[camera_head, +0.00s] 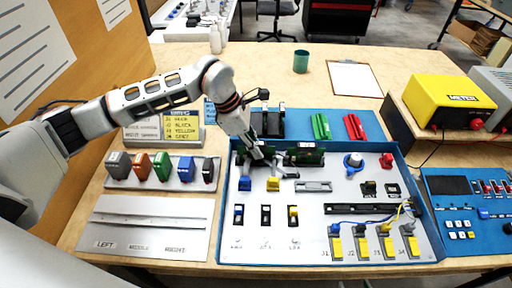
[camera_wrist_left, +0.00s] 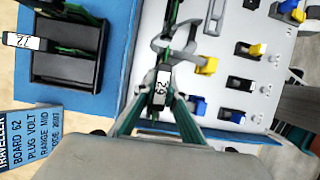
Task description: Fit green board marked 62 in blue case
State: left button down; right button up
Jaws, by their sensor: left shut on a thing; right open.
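The green board marked 62 (camera_wrist_left: 162,88) is seen edge-on in the left wrist view, its white label facing the camera between my fingers. My left gripper (camera_head: 262,154) is shut on it over the back left of the blue case (camera_head: 228,215). The arm partly hides the board in the head view. I cannot tell whether its lower edge touches the case or is seated. Another green board (camera_head: 305,157) with a pale label stands just to the right, at the back of the case. My right gripper is not in view.
A black rack (camera_wrist_left: 65,75) behind the case holds a board with a white label (camera_wrist_left: 22,41). Green and red parts (camera_head: 321,127) lie on the blue mat. Knobs, switches and wired plugs (camera_head: 361,246) fill the case front. A yellow meter (camera_head: 450,100) stands right.

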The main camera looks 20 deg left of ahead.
aim_at(258, 143)
pick_arm(q)
jog(key=shift+f, duration=0.15)
jog(key=c, duration=2)
grip_release()
jog(key=o, duration=0.3)
jog(key=shift+r+p, duration=1.15)
jog(key=shift+r, duration=0.7)
jog(key=shift+r+p, duration=1.15)
jog(key=shift+r, duration=0.55)
